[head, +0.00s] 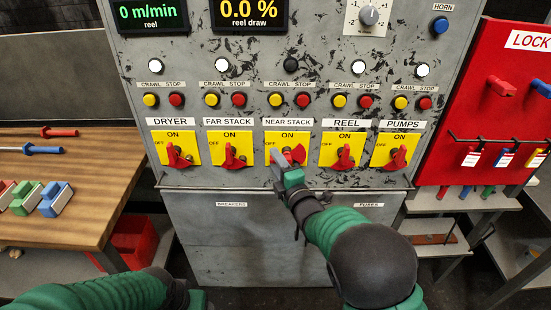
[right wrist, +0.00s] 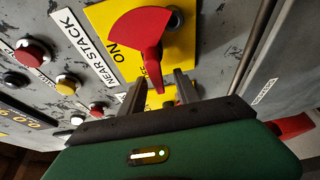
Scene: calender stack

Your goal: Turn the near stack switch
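The near stack switch (head: 298,154) is a red rotary handle on a yellow plate in the middle of the panel's switch row. ON is marked at the top and OFF at the left. In the right wrist view the switch (right wrist: 142,30) shows its narrow handle end pointing to the OFF side. My right gripper (head: 277,153) is at the switch. In the right wrist view its two fingers (right wrist: 159,88) are apart, one on each side of the handle end, with gaps visible. Contact cannot be told. My left arm shows at the bottom left; its fingers are out of view.
The dryer (head: 177,156), far stack (head: 233,157), reel (head: 344,158) and pumps (head: 397,159) switches flank it. The lamp (head: 291,65) above near stack is dark; the other lamps are white. A wooden bench (head: 90,205) stands left, a red lock board (head: 490,110) right.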

